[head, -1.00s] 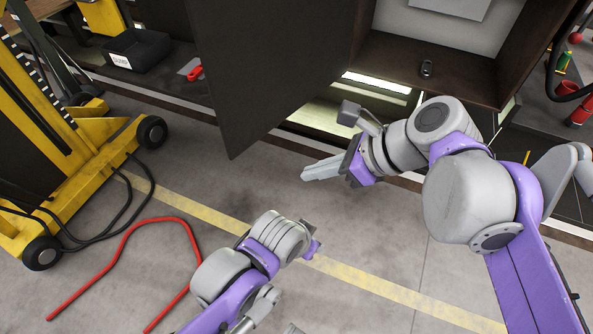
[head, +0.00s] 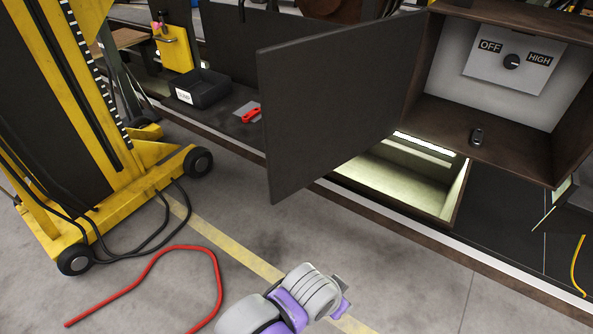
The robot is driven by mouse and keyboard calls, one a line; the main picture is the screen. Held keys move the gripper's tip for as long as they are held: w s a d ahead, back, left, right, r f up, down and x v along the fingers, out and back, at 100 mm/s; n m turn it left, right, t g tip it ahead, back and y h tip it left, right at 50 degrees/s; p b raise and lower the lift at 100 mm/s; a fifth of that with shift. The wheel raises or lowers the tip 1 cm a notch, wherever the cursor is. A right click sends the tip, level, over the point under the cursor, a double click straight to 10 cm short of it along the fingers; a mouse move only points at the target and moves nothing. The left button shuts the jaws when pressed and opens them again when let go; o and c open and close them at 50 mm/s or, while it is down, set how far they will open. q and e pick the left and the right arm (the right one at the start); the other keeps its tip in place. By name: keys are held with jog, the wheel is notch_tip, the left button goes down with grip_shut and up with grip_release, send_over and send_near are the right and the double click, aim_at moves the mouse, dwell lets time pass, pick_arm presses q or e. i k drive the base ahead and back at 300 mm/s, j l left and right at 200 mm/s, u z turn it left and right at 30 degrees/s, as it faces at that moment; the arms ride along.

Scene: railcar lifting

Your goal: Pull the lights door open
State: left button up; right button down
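The lights door (head: 335,110) is a dark flat panel in the head view. It stands swung open to the left of a brown box (head: 500,160), with its right edge at the box's left side. Inside the box a pale panel (head: 488,75) carries a dark knob (head: 511,62) between OFF and HIGH labels. My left gripper (head: 342,292) is low in the picture, over the floor and apart from the door. Its fingers are mostly hidden behind the wrist. My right gripper is out of view.
A yellow lifting machine (head: 150,165) on wheels stands at the left. A red hose (head: 170,252) lies on the floor. A black bin (head: 203,90) and a red-handled scraper (head: 250,112) sit behind the door. A lit recess (head: 405,185) is below the box.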

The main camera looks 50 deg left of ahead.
aim_at(327, 98)
jog(key=k+j, duration=0.1)
jog(key=j, duration=0.25)
jog(key=k+j+z, duration=0.15)
jog(key=j, duration=0.6)
jog(key=k+j+z, duration=0.15)
jog(key=j, duration=0.25)
jog(key=k+j, duration=0.1)
jog(key=j, duration=0.25)
jog(key=j+z, duration=0.1)
jog(key=j, duration=0.25)
jog(key=k+j+z, duration=0.1)
jog(key=j, duration=0.25)
jog(key=k+j+z, duration=0.15)
jog(key=j, duration=0.2)
jog(key=i, duration=0.05)
